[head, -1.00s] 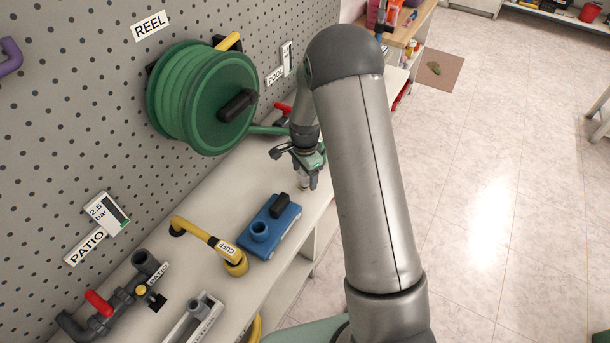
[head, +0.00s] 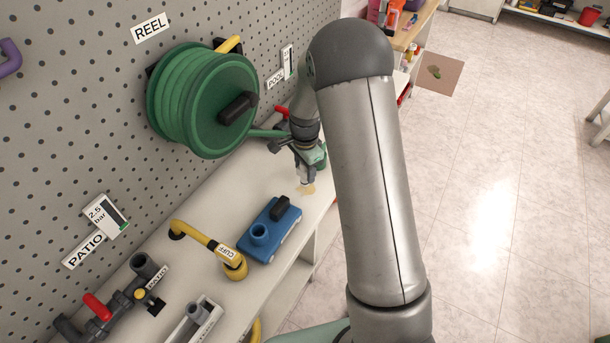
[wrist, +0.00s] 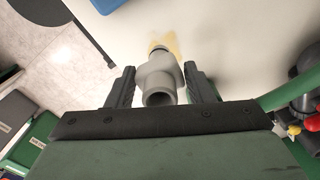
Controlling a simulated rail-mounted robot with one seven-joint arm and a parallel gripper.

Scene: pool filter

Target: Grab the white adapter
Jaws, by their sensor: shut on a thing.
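The white adapter (wrist: 157,78), a pale grey-white tube piece with a wider body and an open round end, is between the two fingers of my gripper (wrist: 160,85) in the wrist view. My gripper is shut on it. In the head view my gripper (head: 306,178) points down over the far end of the bench. Only a small pale bit of the adapter shows there, at the fingertips. A tan patch (head: 309,189) shows on the bench top just beneath it.
A blue block (head: 270,228) with a black knob stands nearer on the white bench (head: 215,195). A yellow pipe marked CUFF (head: 205,237) is beside it. A green hose reel (head: 205,97) sticks out from the pegboard, left of my arm. Grey pipework with a red handle (head: 98,305) is at lower left.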

